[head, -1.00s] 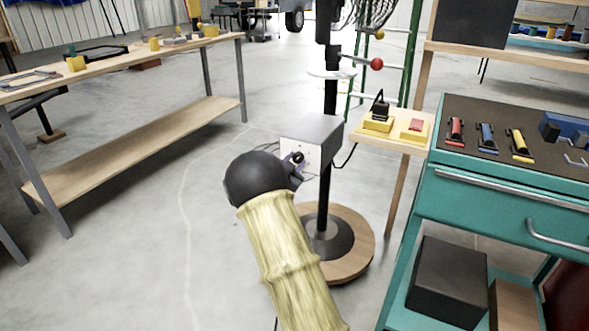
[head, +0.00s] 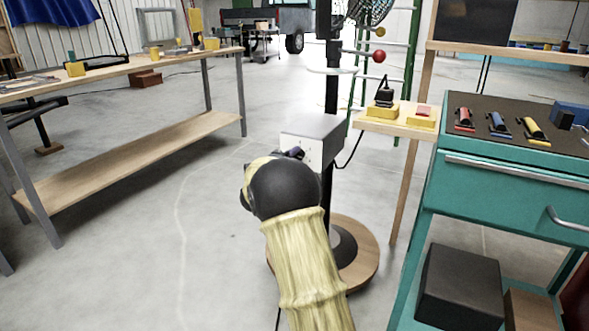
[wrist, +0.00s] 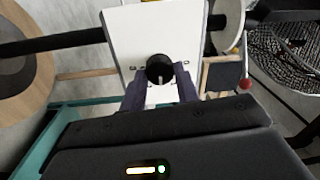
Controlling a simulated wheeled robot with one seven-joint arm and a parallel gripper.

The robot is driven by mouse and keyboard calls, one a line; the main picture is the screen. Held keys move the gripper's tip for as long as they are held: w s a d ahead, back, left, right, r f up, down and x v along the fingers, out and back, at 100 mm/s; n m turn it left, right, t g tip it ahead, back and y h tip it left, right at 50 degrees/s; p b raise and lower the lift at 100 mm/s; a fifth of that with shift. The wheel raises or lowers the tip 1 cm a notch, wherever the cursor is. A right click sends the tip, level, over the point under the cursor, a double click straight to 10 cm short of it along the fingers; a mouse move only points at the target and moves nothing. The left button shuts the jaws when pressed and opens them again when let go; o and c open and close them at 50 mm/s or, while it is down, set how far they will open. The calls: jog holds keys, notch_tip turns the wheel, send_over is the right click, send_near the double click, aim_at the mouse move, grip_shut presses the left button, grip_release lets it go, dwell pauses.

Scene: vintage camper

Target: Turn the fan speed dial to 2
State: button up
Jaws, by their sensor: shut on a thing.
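The fan's control box (head: 318,126) is a grey box on the black fan post, with a white front panel. In the wrist view the white panel (wrist: 150,35) carries a round black dial (wrist: 160,68) with a pale pointer line toward the bottom of the picture. Small marks sit on the panel around the dial, too small to read. My gripper (wrist: 159,74) has its two dark fingers on either side of the dial, shut on it. In the head view my wrist and the gripper (head: 294,153) cover the dial.
The fan post (head: 331,80) stands on a round wooden base (head: 357,262). A small wooden side table (head: 385,124) with yellow switch boxes is right of it, beside a teal tool cabinet (head: 500,195). A wooden workbench (head: 130,63) stands at left, with open floor between.

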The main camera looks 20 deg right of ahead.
jog(key=shift+f+m+b, duration=0.15)
jog(key=shift+m+b, duration=2.05)
jog(key=shift+m, duration=0.5)
jog(key=o, duration=1)
